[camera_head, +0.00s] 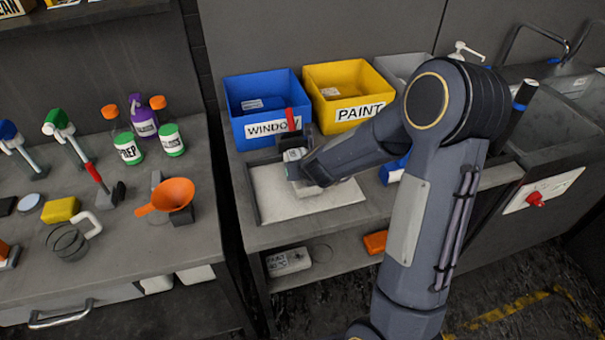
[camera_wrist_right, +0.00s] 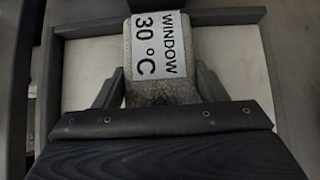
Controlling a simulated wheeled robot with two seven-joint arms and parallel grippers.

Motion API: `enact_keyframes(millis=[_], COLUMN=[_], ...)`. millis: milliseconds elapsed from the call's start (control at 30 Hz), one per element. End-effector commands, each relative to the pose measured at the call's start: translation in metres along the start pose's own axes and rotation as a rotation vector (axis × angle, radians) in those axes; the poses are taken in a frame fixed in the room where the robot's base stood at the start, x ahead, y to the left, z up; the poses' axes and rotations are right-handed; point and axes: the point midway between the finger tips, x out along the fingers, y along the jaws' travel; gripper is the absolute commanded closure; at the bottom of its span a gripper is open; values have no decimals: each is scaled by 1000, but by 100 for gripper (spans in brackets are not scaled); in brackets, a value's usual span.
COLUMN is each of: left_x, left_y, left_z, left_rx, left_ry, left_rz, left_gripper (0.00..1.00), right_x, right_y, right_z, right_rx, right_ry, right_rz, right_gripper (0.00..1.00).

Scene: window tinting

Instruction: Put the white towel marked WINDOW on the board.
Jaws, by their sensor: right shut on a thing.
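The white towel (camera_wrist_right: 150,88) is a greyish-white folded or rolled piece, with a white label reading WINDOW 30 °C in the right wrist view. My right gripper (camera_wrist_right: 158,85) is shut on it, one finger on each side. In the head view the towel's label (camera_head: 295,155) shows at the end of my right arm. The board (camera_head: 275,198) is a pale flat panel with a grey rim on the bench, and the towel is over it. I cannot tell whether the towel touches the board. My right arm hides part of the board. My left gripper is not in view.
Behind the board stand a blue WINDOW bin (camera_head: 240,130) and a yellow PAINT bin (camera_head: 350,85). A red-handled tool (camera_head: 291,120) stands close by. A white labelled bundle (camera_head: 288,262) lies on the lower shelf. Bottles and an orange funnel (camera_head: 168,195) stand on the left bench.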

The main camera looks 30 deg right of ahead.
Motion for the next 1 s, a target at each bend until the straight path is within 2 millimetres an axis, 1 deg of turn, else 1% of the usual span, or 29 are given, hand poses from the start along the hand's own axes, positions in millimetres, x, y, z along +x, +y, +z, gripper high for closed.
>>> enact_keyframes(millis=[33,300,433,467,600,633,867,1000], left_x=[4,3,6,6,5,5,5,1], left_y=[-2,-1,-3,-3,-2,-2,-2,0], left_z=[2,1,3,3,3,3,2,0], left_rx=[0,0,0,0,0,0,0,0], left_ry=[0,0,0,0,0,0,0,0], left_rz=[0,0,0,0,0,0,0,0], left_gripper=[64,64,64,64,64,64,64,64], right_x=[5,4,7,6,6,6,5,0], right_y=[0,0,0,0,0,0,0,0], right_z=[-4,-4,-7,-7,-6,-6,-6,-2], right_rx=[0,0,0,0,0,0,0,0], right_ry=[0,-2,-2,-1,-1,-1,-1,-2], right_rz=[1,1,1,1,1,1,1,1], right_gripper=[61,61,61,34,15,13,13,13])
